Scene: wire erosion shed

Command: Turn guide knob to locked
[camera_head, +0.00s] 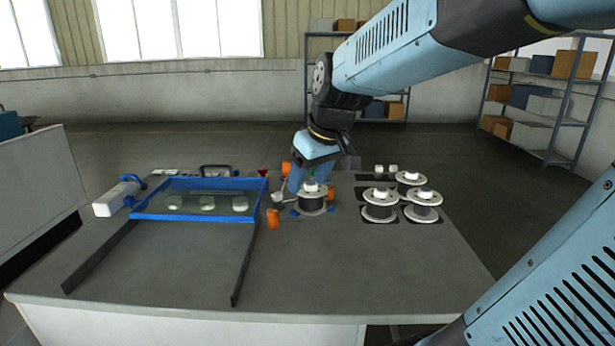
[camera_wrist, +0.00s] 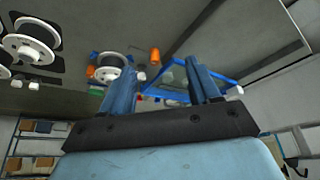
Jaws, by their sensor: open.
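My gripper (camera_head: 309,180) is over the middle of the table, just behind a dark spool with white flanges (camera_head: 312,203). In the wrist view its two blue fingers (camera_wrist: 160,72) are apart with nothing held between them. I cannot surely tell which part is the guide knob. Small parts around the spool include a grey rounded piece with a thin arm (camera_head: 279,196), a red piece (camera_head: 263,172) and an orange block (camera_head: 272,218). An orange piece (camera_wrist: 154,55) shows between the fingers in the wrist view. My gripper hides part of this cluster in the head view.
Several spools (camera_head: 380,206) sit at right. The table's front (camera_head: 330,285) is clear. Shelves (camera_head: 555,100) stand behind.

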